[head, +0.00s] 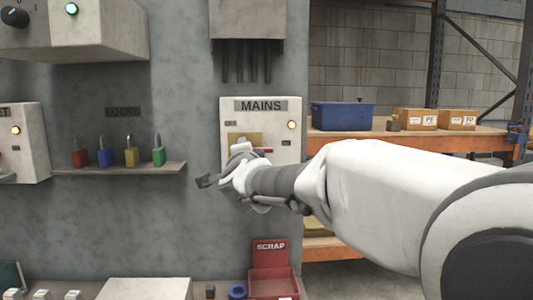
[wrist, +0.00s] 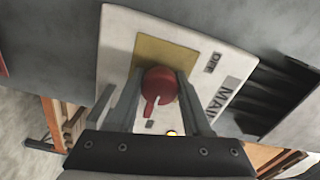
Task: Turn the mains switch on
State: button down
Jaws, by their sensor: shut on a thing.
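The MAINS box (head: 261,106) is a pale panel on the grey wall, with a yellow plate (wrist: 150,50) under a red rotary switch (wrist: 160,85). The switch's narrow end and white mark point down in the wrist view, away from the OFF label (wrist: 212,62). In the head view a red tip (head: 268,151) points right, towards a small dark label (head: 286,143). My gripper (head: 232,172) covers most of the switch there. In the wrist view my gripper (wrist: 160,97) has a finger on each side of the switch and is shut on it. An amber lamp (head: 291,125) glows on the box.
A shelf with several coloured padlocks (head: 131,152) is left of the box. A grey housing with cables (head: 247,20) hangs above. A red SCRAP bin (head: 272,285) stands below. An orange rack (head: 400,140) with a blue crate (head: 343,116) is at right.

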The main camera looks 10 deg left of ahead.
jog(key=shift+c, duration=1.7)
grip_release()
jog(key=p+v, duration=0.1)
jog(key=v, duration=1.6)
jog(key=shift+s+d, duration=0.15)
jog(key=shift+s, duration=0.05)
